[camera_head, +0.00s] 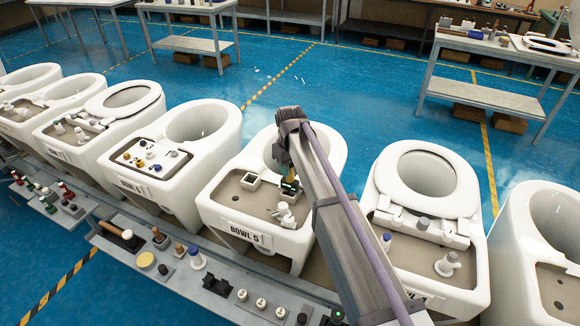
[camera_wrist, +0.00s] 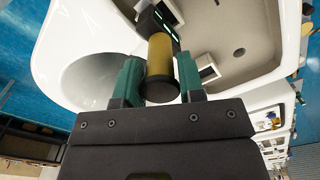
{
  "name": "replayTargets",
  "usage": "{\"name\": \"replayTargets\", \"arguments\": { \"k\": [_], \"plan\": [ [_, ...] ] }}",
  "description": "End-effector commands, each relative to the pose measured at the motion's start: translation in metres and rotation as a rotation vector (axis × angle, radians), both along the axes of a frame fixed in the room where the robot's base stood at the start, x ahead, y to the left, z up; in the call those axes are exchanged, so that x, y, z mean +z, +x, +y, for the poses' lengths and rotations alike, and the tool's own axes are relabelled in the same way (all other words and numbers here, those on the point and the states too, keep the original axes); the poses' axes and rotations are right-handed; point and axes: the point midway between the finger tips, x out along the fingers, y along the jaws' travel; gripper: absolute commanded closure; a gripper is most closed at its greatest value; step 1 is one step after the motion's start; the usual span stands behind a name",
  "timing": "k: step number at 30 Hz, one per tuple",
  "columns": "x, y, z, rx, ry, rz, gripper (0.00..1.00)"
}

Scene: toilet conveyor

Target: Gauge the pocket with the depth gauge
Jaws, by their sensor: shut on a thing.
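My gripper (camera_wrist: 158,82) is shut on the depth gauge (camera_wrist: 160,55), with a green finger on either side of its yellow-brown cylindrical handle. The gauge has a dark round end near the wrist camera and a dark crosspiece with green marks at its far end. In the head view, my gripper (camera_head: 287,170) and the gauge's dark foot (camera_head: 290,185) are over the rear deck of the bowl labelled BOWL 5 (camera_head: 245,233). A white square-rimmed pocket (camera_head: 250,181) is on that deck, left of the gauge. Whether the gauge touches the deck cannot be told.
Small white fittings (camera_head: 284,214) stand on the deck beside the gauge. Other white toilet bowls (camera_head: 425,175) stand on both sides along the conveyor. A grey shelf (camera_head: 180,285) in front holds several small parts and tools. My arm hides part of BOWL 5's right side.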

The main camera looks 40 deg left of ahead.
Motion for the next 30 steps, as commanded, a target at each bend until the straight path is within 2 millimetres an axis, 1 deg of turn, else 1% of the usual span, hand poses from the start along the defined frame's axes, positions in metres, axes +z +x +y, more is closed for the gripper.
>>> {"name": "replayTargets", "arguments": {
  "k": [14, 30],
  "plan": [
    [0.001, 0.000, 0.000, 0.000, -0.001, 0.000, 0.85],
    [0.043, 0.000, 0.000, 0.000, 0.000, 0.000, 0.85]
  ]
}}
